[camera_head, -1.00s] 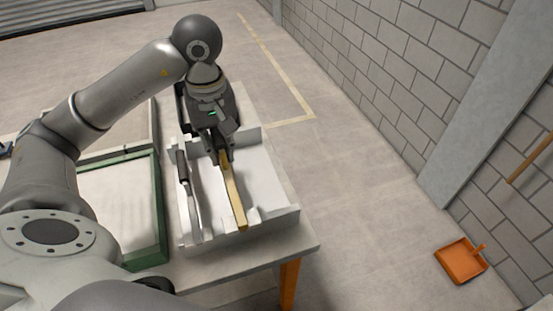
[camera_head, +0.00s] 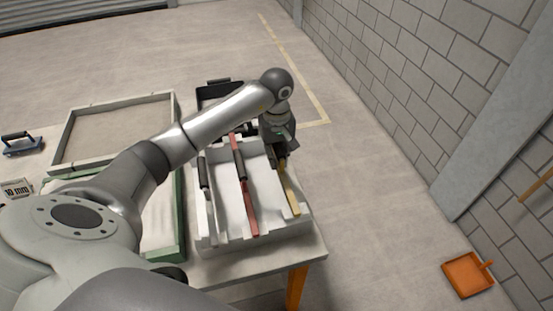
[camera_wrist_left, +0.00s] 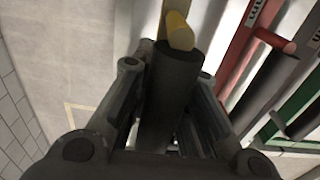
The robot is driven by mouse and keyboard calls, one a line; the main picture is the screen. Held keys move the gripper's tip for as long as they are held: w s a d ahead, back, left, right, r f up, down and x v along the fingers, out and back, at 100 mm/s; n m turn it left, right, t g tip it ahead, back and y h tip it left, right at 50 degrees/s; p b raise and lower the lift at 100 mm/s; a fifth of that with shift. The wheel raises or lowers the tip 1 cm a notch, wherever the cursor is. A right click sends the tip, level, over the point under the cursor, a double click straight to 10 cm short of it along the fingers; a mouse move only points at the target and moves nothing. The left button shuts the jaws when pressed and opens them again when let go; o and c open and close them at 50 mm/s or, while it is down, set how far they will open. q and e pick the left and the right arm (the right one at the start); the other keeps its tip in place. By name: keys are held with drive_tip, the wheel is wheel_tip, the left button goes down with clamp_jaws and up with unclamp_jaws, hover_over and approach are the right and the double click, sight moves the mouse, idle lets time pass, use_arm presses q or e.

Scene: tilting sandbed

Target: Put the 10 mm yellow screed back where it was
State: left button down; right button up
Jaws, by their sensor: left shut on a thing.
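The yellow screed (camera_head: 290,193), a long flat bar with a black handle (camera_wrist_left: 170,100), lies lengthwise over the right part of the white notched rack (camera_head: 262,243). My left gripper (camera_head: 279,155) is at its far end, over the rack's far right corner. In the left wrist view the gripper's fingers (camera_wrist_left: 168,110) are shut on the black handle, with the yellow bar (camera_wrist_left: 180,32) beyond. The bar's near end is at the rack's front wall; I cannot tell whether it rests in a notch. My right gripper is not in view.
A red screed (camera_head: 249,208) and a grey screed (camera_head: 209,205) lie in the rack to the left. A green-framed bed (camera_head: 180,215) stands left of the rack. An orange dustpan (camera_head: 466,275) lies on the floor.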

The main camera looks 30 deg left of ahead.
use_arm(q)
wheel_tip(320, 180, down, 2)
drive_tip(key=shift+f+p, duration=0.1)
drive_tip(key=shift+p, duration=0.35)
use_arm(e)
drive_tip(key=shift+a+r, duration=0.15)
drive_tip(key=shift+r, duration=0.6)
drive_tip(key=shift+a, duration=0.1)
use_arm(q)
drive_tip(key=shift+f, duration=0.2)
drive_tip(key=shift+f+b, duration=0.45)
drive_tip(key=shift+b, duration=0.3)
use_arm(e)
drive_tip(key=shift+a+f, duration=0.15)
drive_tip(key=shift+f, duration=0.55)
use_arm(q)
drive_tip(key=c, duration=1.4)
unclamp_jaws()
drive_tip(key=shift+s, duration=0.1)
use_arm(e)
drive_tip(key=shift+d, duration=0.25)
